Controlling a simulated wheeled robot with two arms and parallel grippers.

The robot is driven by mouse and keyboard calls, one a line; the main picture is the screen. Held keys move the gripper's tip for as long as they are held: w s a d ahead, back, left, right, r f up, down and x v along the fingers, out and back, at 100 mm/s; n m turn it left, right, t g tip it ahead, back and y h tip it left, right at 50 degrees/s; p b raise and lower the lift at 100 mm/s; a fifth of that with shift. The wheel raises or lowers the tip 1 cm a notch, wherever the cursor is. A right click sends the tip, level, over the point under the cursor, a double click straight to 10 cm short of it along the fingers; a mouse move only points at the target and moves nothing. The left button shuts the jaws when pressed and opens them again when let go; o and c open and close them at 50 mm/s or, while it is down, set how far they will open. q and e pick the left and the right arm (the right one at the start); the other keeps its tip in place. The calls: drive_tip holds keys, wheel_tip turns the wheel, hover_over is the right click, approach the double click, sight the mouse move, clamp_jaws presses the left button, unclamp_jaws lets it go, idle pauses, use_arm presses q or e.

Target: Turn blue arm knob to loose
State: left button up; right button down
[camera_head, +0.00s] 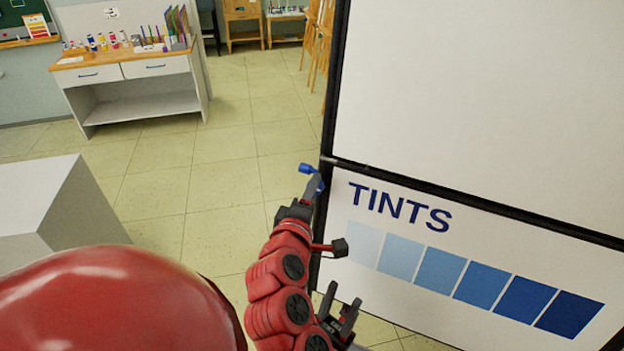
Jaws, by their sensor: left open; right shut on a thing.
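The blue arm knob (307,169) is at the left edge of the framed board (440,90), near a dark bar that crosses it. My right gripper (313,184) is shut on the blue knob; its dark fingers cover part of it, and blue shows on both sides. Which way the knob is turned cannot be told. My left gripper (343,312) is lower, in front of the board's lower left part. It is open and empty, apart from the knob.
The lower panel reads TINTS above a row of blue squares (480,285). A grey block (40,205) stands at left. A white desk (135,75) with art supplies and wooden easels (316,40) are farther back. The tiled floor between is clear.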

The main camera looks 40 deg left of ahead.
drive_tip(key=shift+n+g+p, duration=0.4)
drive_tip(key=shift+n+p, duration=1.75)
drive_tip(key=shift+n, duration=0.55)
drive_tip(key=shift+c, duration=2.2)
unclamp_jaws()
drive_tip(key=shift+d+r, duration=0.1)
drive_tip(key=shift+r, duration=0.05)
